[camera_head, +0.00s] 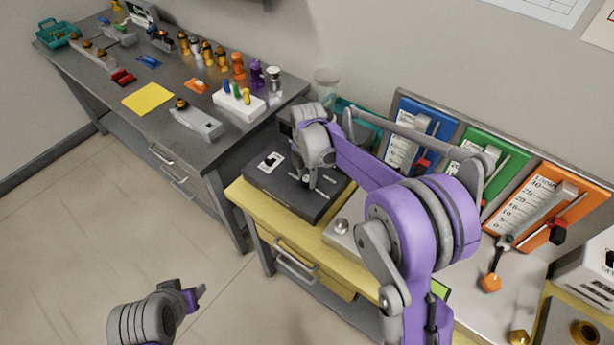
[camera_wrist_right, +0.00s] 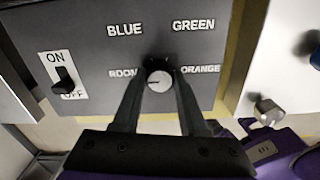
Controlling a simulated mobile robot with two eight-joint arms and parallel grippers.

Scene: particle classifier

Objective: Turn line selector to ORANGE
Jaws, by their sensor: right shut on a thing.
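The line selector is a round grey knob (camera_wrist_right: 159,80) on a dark control box (camera_head: 262,183). In the right wrist view, the labels BLUE, GREEN, ROOM and ORANGE stand around it. A short dark mark on the knob's face seems to point left, towards ROOM. My right gripper (camera_wrist_right: 160,85) is shut on the knob, with one dark finger on each side. In the head view the right gripper (camera_head: 307,184) is over the box and the knob is mostly hidden. My left gripper (camera_head: 196,296) is low at the front left, away from the tables; its finger opening is unclear.
An ON/OFF switch (camera_wrist_right: 66,82) sits left of the knob on the same box. Blue, green and orange gauge panels (camera_head: 549,205) stand at the back right. A grey table (camera_head: 95,75) with bottles and a yellow sheet (camera_head: 148,98) is at left.

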